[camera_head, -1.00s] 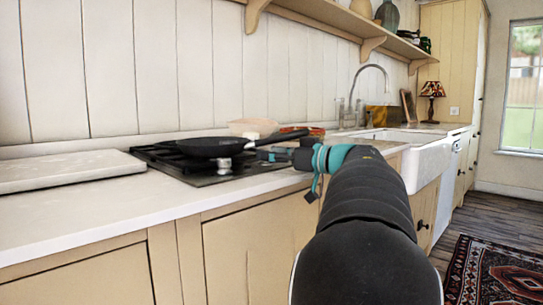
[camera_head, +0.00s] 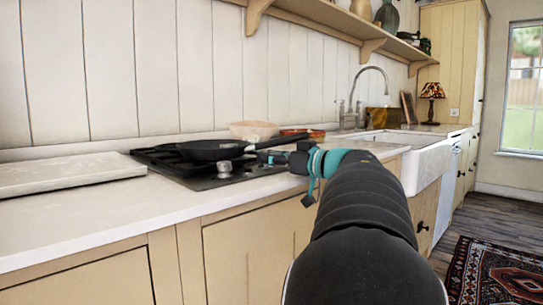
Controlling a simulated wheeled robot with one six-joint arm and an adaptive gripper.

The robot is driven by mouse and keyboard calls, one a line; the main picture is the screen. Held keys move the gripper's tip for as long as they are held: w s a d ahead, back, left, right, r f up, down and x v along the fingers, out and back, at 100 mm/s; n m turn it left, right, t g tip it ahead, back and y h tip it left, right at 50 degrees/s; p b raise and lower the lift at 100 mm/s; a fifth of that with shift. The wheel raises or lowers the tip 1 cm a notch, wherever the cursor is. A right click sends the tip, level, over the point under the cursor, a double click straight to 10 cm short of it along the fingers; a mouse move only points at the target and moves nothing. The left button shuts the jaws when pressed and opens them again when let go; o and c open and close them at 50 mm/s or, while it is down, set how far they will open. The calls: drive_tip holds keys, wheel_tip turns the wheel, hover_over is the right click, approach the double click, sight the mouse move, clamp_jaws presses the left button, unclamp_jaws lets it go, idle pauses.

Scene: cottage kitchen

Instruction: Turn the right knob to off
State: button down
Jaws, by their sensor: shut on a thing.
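A black gas hob (camera_head: 200,176) is set in the white counter. A silver knob (camera_head: 224,168) shows at its front, left of my gripper. My gripper (camera_head: 266,157) is at the right front part of the hob, with its fingers pointing left. It is shut at the place of the right knob. The right knob itself is hidden by the fingers, so its turn position cannot be seen.
A black frying pan (camera_head: 212,150) sits on the hob, its handle reaching right above my gripper. A pale bowl (camera_head: 254,130) stands behind. A white board (camera_head: 65,172) lies left. The white sink (camera_head: 428,162) is to the right.

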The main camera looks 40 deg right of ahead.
sight(279, 179)
drive_tip(key=m+h, duration=0.1)
drive_tip(key=m+h+p, duration=0.1)
drive_tip(key=h, duration=0.1)
drive_tip(key=m+h+p, duration=0.1)
drive_tip(key=shift+a+r+t+h, duration=0.2)
drive_tip(key=shift+a+t+h, duration=0.1)
drive_tip(key=shift+a+h, duration=0.1)
drive_tip(key=m+h+p, duration=0.1)
drive_tip(key=m+h, duration=0.1)
drive_tip(key=h, duration=0.1)
drive_tip(key=shift+a+f, duration=0.1)
drive_tip(key=shift+f, duration=0.05)
drive_tip(key=shift+m+g+h, duration=0.5)
drive_tip(key=shift+m+h, duration=0.3)
drive_tip(key=shift+h, duration=0.4)
drive_tip(key=c, duration=0.8)
unclamp_jaws()
drive_tip(key=shift+v, duration=3.75)
